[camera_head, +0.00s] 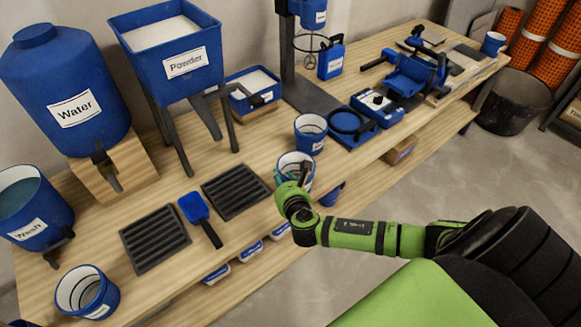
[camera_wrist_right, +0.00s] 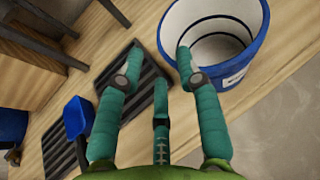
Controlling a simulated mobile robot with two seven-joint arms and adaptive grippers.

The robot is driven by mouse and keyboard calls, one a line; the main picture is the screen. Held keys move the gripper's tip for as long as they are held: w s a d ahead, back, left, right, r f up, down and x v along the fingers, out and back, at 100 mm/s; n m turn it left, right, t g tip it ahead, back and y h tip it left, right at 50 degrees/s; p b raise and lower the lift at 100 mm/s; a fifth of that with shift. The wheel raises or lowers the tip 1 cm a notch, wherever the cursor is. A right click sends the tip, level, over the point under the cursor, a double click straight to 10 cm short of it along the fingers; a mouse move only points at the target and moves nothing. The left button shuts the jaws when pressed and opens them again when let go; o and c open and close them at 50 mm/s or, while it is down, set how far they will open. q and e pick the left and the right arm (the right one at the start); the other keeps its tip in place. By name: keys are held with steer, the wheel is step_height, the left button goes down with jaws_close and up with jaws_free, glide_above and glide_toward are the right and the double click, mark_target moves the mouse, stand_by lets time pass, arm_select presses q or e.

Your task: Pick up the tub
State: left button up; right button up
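A blue tub with a white inside (camera_head: 297,158) stands near the front edge of the bench, just beyond my right gripper (camera_head: 287,181), which partly hides it. In the right wrist view the tub (camera_wrist_right: 240,75) is at the upper right, upright, with its open top showing and dark lines inside. My right gripper (camera_wrist_right: 159,62) has its teal fingers spread with nothing between them. One finger overlaps the tub's near-left rim; I cannot tell whether it touches or hangs over the opening. Similar tubs stand just behind (camera_head: 311,134) and at the front left (camera_head: 84,290). My left gripper is out of view.
Two dark ribbed grates (camera_head: 155,238) and a blue scoop (camera_head: 195,208) lie left of the gripper. A powder hopper (camera_head: 170,65), water tank (camera_head: 65,80) and wash bucket (camera_head: 32,205) stand behind and left. Blue trays (camera_head: 378,108) lie to the right. The floor in front is clear.

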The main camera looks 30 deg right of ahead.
mark_target(280, 172)
steer(key=shift+w+d+f, duration=0.2)
steer(key=shift+w+d, duration=0.05)
steer(key=shift+w, duration=0.15)
steer(key=x, duration=0.4)
steer(key=shift+w+d+f, duration=0.1)
steer(key=shift+f, duration=0.1)
jaws_close()
